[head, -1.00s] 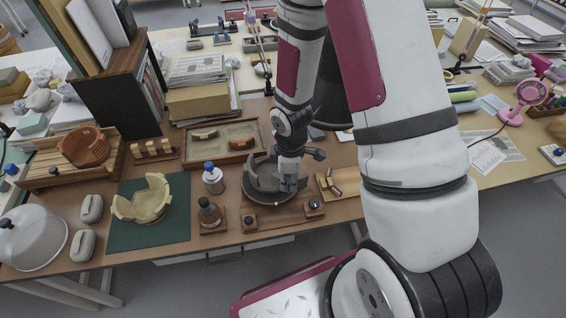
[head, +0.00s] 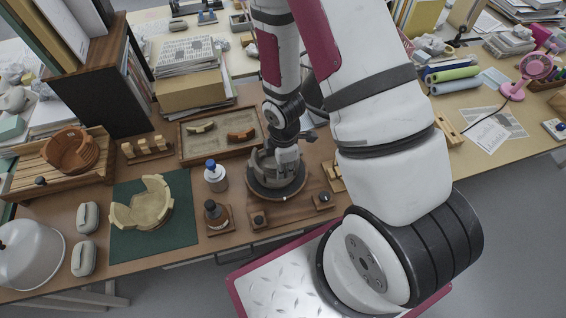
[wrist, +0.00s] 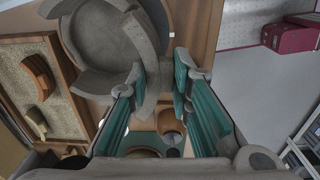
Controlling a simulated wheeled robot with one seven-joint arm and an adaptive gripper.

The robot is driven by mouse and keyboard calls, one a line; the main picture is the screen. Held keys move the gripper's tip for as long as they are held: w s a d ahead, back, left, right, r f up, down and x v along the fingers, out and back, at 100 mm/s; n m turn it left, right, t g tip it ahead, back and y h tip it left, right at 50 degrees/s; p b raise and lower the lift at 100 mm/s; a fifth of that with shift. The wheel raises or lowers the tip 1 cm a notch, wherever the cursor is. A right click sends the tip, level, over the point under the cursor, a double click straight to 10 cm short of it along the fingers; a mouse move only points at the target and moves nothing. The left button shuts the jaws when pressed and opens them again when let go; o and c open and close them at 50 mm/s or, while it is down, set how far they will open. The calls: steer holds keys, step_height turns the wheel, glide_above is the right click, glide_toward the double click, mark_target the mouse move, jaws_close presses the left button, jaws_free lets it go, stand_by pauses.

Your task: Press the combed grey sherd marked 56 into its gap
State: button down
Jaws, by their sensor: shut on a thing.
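The grey vessel (head: 262,165) stands on a round turntable (head: 272,196) on the wooden table, with a broken, uneven wall. It also shows from above in the wrist view (wrist: 98,38), its hollow open to the camera. My gripper (head: 287,158) is over the right side of the vessel. In the wrist view my teal-padded gripper (wrist: 160,82) is shut on a curved grey sherd (wrist: 151,82), which stands between the fingers at the vessel's rim. I cannot tell whether the sherd is seated in the wall. Its mark and combing cannot be made out.
A sand tray (head: 183,145) with two sherds lies behind the vessel. A blue-capped bottle (head: 216,178) and a brown bottle (head: 215,214) stand to its left. A cream broken bowl (head: 146,205) sits on a green mat (head: 185,235). A wooden piece (head: 333,176) lies close on the right.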

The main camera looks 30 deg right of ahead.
steer(key=f+b, duration=0.1)
steer(key=f, duration=0.5)
steer(key=shift+w, duration=0.2)
stand_by(0.4)
steer(key=shift+f, duration=0.1)
steer(key=shift+w+d+f, duration=0.1)
steer(key=shift+w, duration=0.25)
stand_by(0.7)
steer(key=shift+f+p, duration=0.35)
steer(key=shift+p, duration=0.05)
stand_by(2.9)
steer(key=c, duration=1.4)
jaws_free()
steer(key=shift+o, duration=0.2)
steer(key=r, duration=1.2)
steer(key=shift+s, duration=0.2)
